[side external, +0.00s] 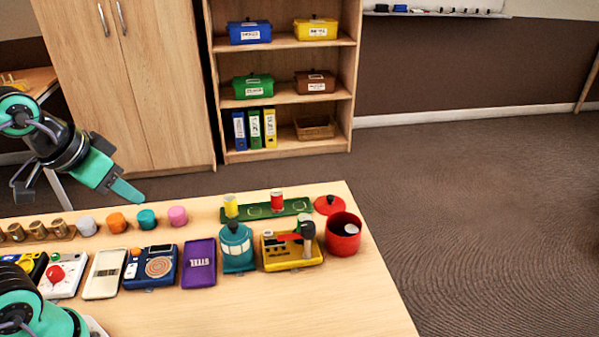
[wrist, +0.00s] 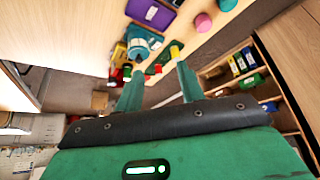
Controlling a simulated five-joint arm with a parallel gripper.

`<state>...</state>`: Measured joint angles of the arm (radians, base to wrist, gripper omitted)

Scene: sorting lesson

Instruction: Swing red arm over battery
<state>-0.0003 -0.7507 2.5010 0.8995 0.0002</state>
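A red arm (side external: 289,237) lies across the top of a yellow device (side external: 275,262) on the right part of the table. An upright dark cylinder with a grey top (side external: 307,231) stands at the device's right side, by the arm's end; I cannot tell whether it is the battery. The yellow device shows small in the wrist view (wrist: 118,54). My gripper (side external: 122,190) is in the air over the left back of the table, well away from the red arm. In the wrist view its two fingers (wrist: 160,78) are spread, with nothing between them.
A teal lantern (side external: 237,248) stands left of the yellow device, and a red pot (side external: 343,238) stands right of it. A green rack (side external: 262,211) with yellow and red cylinders is behind. A purple case (side external: 199,262) lies further left. The table's front right is clear.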

